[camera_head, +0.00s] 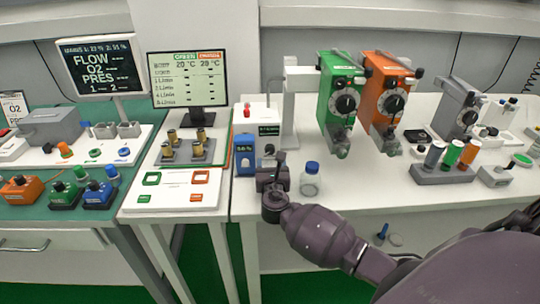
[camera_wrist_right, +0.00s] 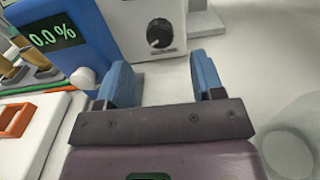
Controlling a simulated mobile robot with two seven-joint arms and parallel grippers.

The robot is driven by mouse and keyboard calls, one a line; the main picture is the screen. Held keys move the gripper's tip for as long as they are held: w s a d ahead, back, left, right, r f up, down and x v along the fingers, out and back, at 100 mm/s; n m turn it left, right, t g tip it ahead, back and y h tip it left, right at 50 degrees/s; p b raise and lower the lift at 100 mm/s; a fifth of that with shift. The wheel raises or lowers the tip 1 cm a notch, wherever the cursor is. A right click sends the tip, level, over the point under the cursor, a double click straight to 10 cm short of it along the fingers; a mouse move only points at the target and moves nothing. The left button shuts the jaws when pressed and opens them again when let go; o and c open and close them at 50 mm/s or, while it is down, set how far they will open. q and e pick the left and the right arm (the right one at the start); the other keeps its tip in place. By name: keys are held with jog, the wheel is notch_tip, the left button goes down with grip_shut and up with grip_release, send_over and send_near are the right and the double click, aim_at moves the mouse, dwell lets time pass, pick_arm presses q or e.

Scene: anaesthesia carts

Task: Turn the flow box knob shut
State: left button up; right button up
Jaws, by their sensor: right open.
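The flow box is a white box (camera_head: 268,115) with a small dark display on its front. In the right wrist view its white front (camera_wrist_right: 125,30) carries a black round knob (camera_wrist_right: 160,32) with a light mark. My right gripper (camera_head: 272,165) is just in front of the flow box on the white table. In the right wrist view its two blue fingers (camera_wrist_right: 165,82) are apart and empty, with the knob beyond the gap and not touched. In the head view the gripper partly hides the lower front of the box. My left gripper is not in view.
A blue box (camera_head: 244,153) with a display stands close left of my right gripper; it reads 0.0% in the wrist view (camera_wrist_right: 65,38). A blue-capped clear bottle (camera_head: 310,180) stands close right. Green (camera_head: 337,95) and orange (camera_head: 385,90) vaporizers hang further right.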

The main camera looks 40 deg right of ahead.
aim_at(270, 151)
jog(key=shift+b+x, duration=0.35)
jog(key=shift+x, duration=2.25)
jog(key=c, duration=0.9)
